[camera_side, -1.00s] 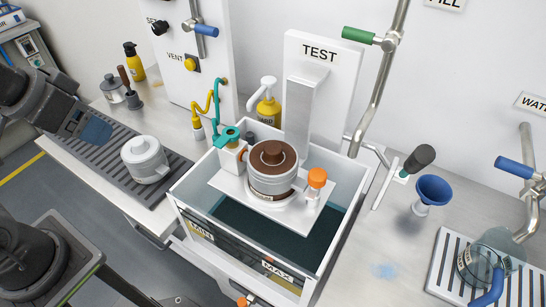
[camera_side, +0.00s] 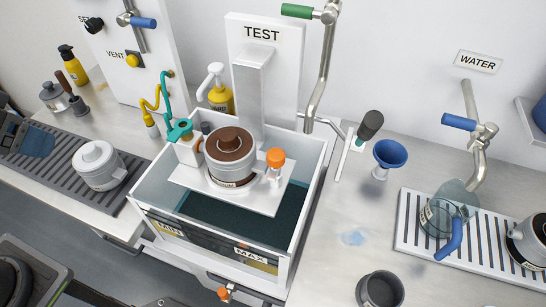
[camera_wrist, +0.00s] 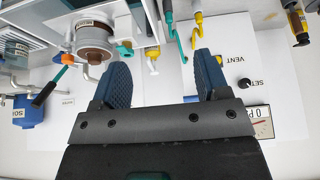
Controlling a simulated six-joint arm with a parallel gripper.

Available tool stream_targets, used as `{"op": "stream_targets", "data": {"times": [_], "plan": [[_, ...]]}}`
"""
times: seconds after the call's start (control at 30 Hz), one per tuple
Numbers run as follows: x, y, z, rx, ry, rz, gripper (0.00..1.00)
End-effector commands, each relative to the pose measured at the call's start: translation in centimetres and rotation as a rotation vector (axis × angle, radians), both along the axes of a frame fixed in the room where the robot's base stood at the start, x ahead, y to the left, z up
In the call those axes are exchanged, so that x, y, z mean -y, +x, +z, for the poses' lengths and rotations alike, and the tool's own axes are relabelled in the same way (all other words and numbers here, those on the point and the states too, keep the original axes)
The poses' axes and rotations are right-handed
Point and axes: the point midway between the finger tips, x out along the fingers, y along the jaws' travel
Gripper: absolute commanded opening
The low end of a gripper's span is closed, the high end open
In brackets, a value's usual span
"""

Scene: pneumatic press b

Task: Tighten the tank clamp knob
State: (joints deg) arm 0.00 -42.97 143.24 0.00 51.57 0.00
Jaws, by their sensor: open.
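An orange knob (camera_side: 276,158) stands upright on the white platform (camera_side: 262,203) over the tank (camera_side: 299,240), right of a brown-lidded pot (camera_side: 231,140). A second, smaller orange knob (camera_side: 224,294) is low at the tank's front. Neither shows a label that names it as the clamp knob. In the wrist view the pot (camera_wrist: 95,35) and an orange piece (camera_wrist: 67,58) are at upper left, outside my fingers. My gripper (camera_wrist: 163,80) is open and empty, with two dark blue fingers.
A TEST post (camera_side: 262,70) rises behind the pot. A teal fitting (camera_side: 180,130) with hoses is at its left. A white lidded pot (camera_side: 99,165) stands on the left drain rack. A blue funnel (camera_side: 390,157) and a grey cup (camera_side: 380,290) are on the right bench.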

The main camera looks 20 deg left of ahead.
Motion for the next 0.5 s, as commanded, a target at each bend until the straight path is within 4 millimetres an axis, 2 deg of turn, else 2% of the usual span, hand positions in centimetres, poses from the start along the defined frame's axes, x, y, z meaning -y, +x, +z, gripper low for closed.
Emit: {"op": "stream_targets", "data": {"times": [0.33, 0.4, 0.5], "plan": [[0.0, 0.0, 0.0, 0.0, 0.0, 0.0, 0.69], [0.03, 0.06, 0.06, -0.001, -0.001, 0.0, 0.63], [0.4, 0.78, 0.75, -0.014, -0.009, -0.002, 0.63]]}}
